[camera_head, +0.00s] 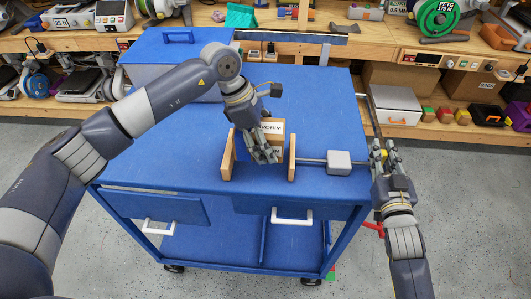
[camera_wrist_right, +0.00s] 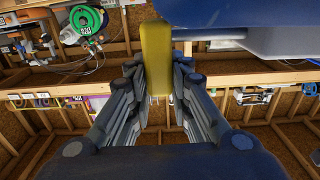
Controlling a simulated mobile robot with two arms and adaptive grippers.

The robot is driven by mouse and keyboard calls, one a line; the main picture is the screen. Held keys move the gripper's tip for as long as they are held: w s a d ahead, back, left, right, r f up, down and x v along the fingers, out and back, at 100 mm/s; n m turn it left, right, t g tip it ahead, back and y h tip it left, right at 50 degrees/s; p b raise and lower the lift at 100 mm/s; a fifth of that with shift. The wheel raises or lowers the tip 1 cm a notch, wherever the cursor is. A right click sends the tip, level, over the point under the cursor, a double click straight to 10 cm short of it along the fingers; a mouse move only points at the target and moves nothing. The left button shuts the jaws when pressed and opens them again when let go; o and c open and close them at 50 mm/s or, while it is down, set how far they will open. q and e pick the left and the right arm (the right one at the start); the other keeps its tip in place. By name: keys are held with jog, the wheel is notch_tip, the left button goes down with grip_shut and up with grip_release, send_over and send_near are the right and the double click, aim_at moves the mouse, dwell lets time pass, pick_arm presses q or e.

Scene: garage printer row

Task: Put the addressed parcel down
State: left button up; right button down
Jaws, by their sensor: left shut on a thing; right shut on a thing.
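A small brown parcel (camera_head: 277,140) with a white, dark-lettered label shows behind my left gripper (camera_head: 264,155), between two wooden uprights on the blue cart top. My left gripper points down and is shut on the parcel; its fingers hide much of it. Whether the parcel's underside touches the cart cannot be told. My right gripper (camera_head: 384,153) is beyond the cart's right edge, near the side rail. In the right wrist view its fingers are shut on a yellow bar-like piece (camera_wrist_right: 157,60), which stands upright between them.
The wooden uprights (camera_head: 292,158) stand on the blue cart (camera_head: 335,100). A grey box (camera_head: 339,162) sits on a metal rod to their right. A blue lidded box (camera_head: 178,50) is at the back left. Shelves with printers and spools run behind. Two drawers with white handles face front.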

pick_arm(q)
jog(key=shift+f, duration=2)
jog(key=o, duration=1.4)
jog(key=shift+f, duration=0.2)
jog(key=shift+c, duration=0.2)
jog(key=v, duration=1.2)
jog(key=shift+r, duration=0.2)
